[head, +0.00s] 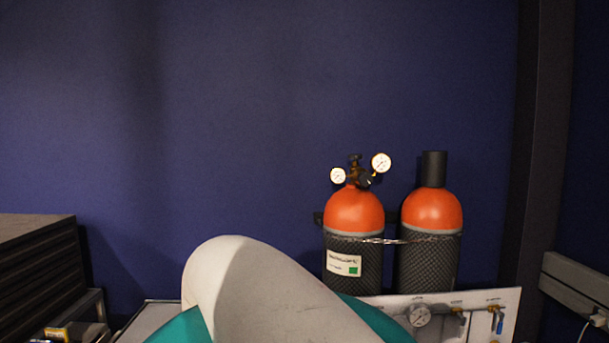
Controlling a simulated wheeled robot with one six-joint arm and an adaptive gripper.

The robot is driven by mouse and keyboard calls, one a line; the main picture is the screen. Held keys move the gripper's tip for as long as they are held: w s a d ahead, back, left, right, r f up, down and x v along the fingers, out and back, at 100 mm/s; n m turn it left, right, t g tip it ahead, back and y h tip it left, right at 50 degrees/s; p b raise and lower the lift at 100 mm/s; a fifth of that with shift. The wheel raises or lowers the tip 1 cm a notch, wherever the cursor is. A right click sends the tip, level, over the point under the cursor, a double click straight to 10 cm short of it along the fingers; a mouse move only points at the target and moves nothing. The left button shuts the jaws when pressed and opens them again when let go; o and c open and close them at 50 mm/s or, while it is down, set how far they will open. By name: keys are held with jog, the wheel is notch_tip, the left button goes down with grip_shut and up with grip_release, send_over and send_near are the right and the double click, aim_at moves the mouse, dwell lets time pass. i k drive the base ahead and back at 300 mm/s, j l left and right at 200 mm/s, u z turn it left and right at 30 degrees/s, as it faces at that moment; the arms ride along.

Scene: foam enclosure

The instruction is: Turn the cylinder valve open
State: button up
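Two gas cylinders with orange tops and dark mesh sleeves stand upright side by side against the blue wall in the head view. The left cylinder (354,211) carries a valve (355,160) with a dark knob on top, a brass-coloured regulator and two round white gauges. A white label with a green square is on its sleeve. The right cylinder (432,210) has a tall black cap over its top. How far the valve is turned cannot be seen. My gripper is not in view. A large white and teal rounded shape, my arm, fills the lower middle and hides what is behind it.
A chain (400,240) runs across both cylinders. A white panel (470,300) with a gauge and small taps stands in front of them. A dark stack of drawers (35,270) is at the left. A dark post (540,130) rises at the right. The wall above is bare.

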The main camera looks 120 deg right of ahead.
aim_at(355, 157)
jog(key=z, duration=3.85)
jog(key=k, duration=1)
